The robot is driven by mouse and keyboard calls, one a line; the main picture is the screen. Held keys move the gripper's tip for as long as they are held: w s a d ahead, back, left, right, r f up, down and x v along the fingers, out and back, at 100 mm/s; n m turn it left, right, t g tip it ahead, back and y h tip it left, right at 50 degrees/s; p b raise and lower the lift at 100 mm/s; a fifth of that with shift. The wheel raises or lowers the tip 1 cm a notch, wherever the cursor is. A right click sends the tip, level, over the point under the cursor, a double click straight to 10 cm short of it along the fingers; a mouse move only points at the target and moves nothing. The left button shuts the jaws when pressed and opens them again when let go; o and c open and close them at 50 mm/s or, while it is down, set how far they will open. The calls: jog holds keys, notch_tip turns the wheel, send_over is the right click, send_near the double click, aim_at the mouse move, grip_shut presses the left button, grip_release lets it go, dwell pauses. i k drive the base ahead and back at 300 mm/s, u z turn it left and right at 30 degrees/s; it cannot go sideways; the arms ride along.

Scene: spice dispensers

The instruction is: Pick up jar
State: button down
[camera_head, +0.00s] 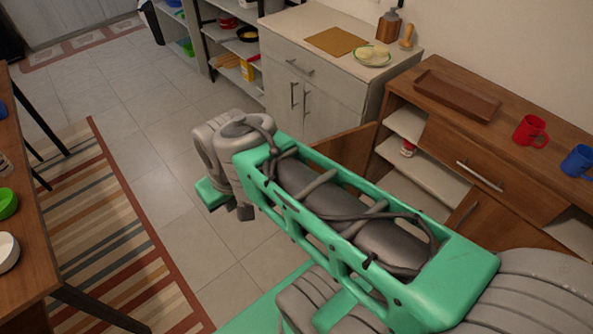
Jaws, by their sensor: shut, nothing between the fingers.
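A small white and red container (407,149), which looks like the jar, stands on a shelf inside the open brown wooden cabinet (449,137), right of centre. It is too small to read. My gripper (245,212) hangs below my wrist, over the tiled floor, left of the cabinet and apart from the jar. It is shut and empty. It is partly hidden behind my green arm.
An open cabinet door (343,156) juts out between my arm and the shelves. A wooden tray (457,95), a red mug (530,130) and a blue mug (578,162) stand on the cabinet top. A wooden table (22,215) stands left.

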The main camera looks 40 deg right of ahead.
aim_at(408, 150)
jog(key=u, duration=0.1)
jog(key=i, duration=2.85)
jog(key=z, duration=4)
jog(key=i, duration=0.45)
jog(key=z, duration=0.05)
